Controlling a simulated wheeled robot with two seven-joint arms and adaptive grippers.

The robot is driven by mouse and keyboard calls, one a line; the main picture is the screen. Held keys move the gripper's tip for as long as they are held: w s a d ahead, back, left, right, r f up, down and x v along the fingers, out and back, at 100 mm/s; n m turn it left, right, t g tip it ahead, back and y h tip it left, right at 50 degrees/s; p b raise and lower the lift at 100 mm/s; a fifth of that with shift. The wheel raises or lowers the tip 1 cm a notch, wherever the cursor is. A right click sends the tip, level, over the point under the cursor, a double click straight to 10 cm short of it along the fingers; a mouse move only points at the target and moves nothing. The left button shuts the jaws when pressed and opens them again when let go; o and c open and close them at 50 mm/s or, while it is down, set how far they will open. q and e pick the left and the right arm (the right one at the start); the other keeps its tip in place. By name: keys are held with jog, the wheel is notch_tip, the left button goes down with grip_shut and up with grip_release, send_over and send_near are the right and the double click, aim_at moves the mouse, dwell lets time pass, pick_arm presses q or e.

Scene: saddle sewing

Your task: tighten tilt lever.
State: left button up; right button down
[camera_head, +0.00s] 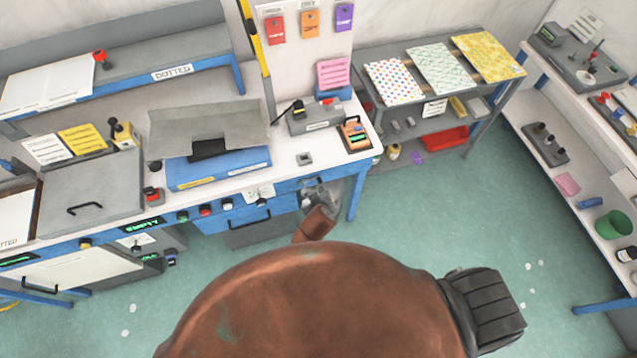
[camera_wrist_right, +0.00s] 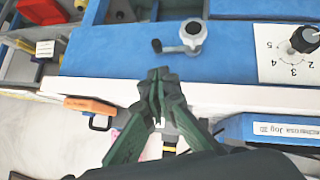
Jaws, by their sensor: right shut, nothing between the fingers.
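In the right wrist view, a silver-grey lever (camera_wrist_right: 192,32) with a round hub and a short arm sits on a blue surface near the top. The arm points left and ends in a dark knob. I take it to be the tilt lever. My right gripper (camera_wrist_right: 158,76) is shut and empty, just below the lever's arm and apart from it. In the head view, my right gripper (camera_head: 322,194) is at the front edge of the workbench, small and partly merged with the grey parts there. The lever cannot be made out clearly there. My left gripper is not in view.
A numbered dial (camera_wrist_right: 303,40) sits right of the lever. A red block (camera_wrist_right: 42,10) and an orange piece (camera_wrist_right: 90,105) are at left. On the bench stands a blue base (camera_head: 215,170) under a grey folded cover (camera_head: 205,125). Open green floor (camera_head: 420,220) lies to the right.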

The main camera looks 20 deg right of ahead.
send_near(318, 178)
jog(key=x, duration=0.4)
jog(key=shift+w+f, duration=0.2)
jog(key=shift+w, duration=0.05)
jog(key=shift+w+d+f+b, duration=0.15)
jog(key=shift+w+f+b, duration=0.15)
jog(key=shift+w+f, duration=0.15)
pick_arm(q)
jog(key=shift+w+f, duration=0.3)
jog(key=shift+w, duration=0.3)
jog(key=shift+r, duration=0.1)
pick_arm(e)
jog(key=shift+d, duration=0.1)
